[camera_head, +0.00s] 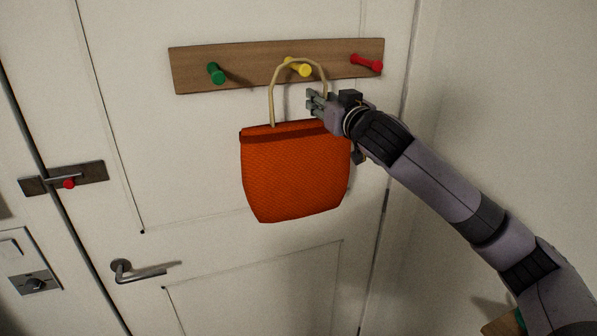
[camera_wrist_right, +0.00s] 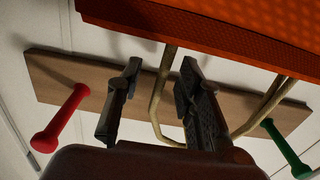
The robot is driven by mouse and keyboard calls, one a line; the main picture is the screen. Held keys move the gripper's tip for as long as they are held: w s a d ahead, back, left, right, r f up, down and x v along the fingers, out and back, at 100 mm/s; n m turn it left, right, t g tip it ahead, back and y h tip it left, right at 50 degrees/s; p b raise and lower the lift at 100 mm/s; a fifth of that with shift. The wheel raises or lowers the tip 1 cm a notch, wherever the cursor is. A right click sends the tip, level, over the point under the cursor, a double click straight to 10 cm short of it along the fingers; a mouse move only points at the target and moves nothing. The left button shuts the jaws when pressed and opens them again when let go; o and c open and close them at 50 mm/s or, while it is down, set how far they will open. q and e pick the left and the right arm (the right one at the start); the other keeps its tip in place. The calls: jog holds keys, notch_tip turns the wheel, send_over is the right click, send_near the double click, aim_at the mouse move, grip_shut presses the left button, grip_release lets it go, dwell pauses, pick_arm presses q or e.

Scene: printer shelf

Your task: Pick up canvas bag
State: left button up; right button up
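The orange canvas bag (camera_head: 295,175) hangs upright by its beige handle (camera_head: 272,90) from the yellow peg (camera_head: 298,67) on a wooden peg board. In the right wrist view, the bag (camera_wrist_right: 235,35) fills the top and its handle (camera_wrist_right: 157,95) loops downward. My right gripper (camera_head: 314,101) is at the right side of the handle, just above the bag's top edge. In the wrist view, my right gripper's fingers (camera_wrist_right: 158,88) are apart, with one handle strand showing between them. Contact with the strand cannot be told. The left gripper is out of view.
The wooden board (camera_head: 240,66) also carries a green peg (camera_head: 215,73) at left and a red peg (camera_head: 366,63) at right. It is mounted on a white door with a lever handle (camera_head: 137,271) and a latch (camera_head: 65,180). A wall stands at right.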

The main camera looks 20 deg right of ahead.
grip_shut()
dwell(0.4)
dwell(0.6)
